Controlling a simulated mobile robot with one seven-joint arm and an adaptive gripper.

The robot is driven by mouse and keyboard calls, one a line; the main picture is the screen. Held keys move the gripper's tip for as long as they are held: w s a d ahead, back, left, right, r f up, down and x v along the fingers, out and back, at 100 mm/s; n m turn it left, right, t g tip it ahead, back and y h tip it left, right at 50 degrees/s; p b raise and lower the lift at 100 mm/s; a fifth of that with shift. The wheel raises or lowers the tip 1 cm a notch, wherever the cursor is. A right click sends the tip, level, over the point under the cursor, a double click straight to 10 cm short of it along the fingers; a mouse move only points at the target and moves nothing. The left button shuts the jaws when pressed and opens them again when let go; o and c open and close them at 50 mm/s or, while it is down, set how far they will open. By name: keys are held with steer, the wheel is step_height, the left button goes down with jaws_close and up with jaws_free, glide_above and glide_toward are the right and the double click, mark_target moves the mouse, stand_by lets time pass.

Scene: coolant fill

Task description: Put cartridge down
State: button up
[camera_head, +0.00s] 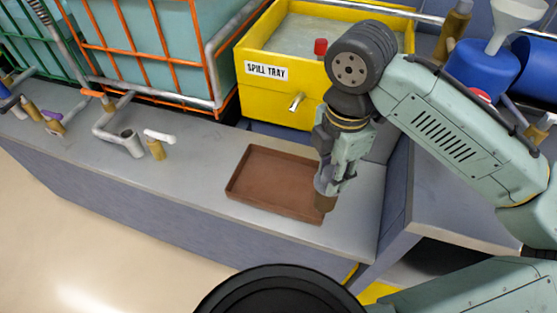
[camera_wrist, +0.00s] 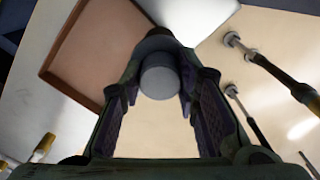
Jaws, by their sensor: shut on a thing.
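My gripper (camera_head: 328,177) points down and is shut on the cartridge (camera_head: 325,202). The cartridge has a brown lower end and a grey round end, which faces the camera between my fingers (camera_wrist: 160,95) in the wrist view (camera_wrist: 160,80). In the head view the cartridge overlaps the right front part of the shallow brown tray (camera_head: 262,186). The tray lies flat on the grey bench and looks empty where visible. It also shows at the upper left of the wrist view (camera_wrist: 95,50). I cannot tell whether the cartridge touches the tray.
A yellow spill tray box (camera_head: 275,95) with a tap stands behind the brown tray. Caged tanks (camera_head: 150,40) stand at the back left. A pipe and a small brown fitting (camera_head: 156,149) stand left on the bench (camera_head: 205,160). Blue containers (camera_head: 478,72) are at the right.

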steer(key=w+a+f+b, duration=0.5)
steer(key=w+a+b, duration=0.4)
steer(key=a, duration=0.2)
steer(key=shift+w+a, duration=0.15)
steer(key=shift+a, duration=0.25)
steer(key=o, duration=0.9)
steer(key=shift+f, duration=0.1)
step_height(320, 180, up, 12)
steer(key=shift+r+p, duration=0.15)
steer(key=shift+p, duration=0.5)
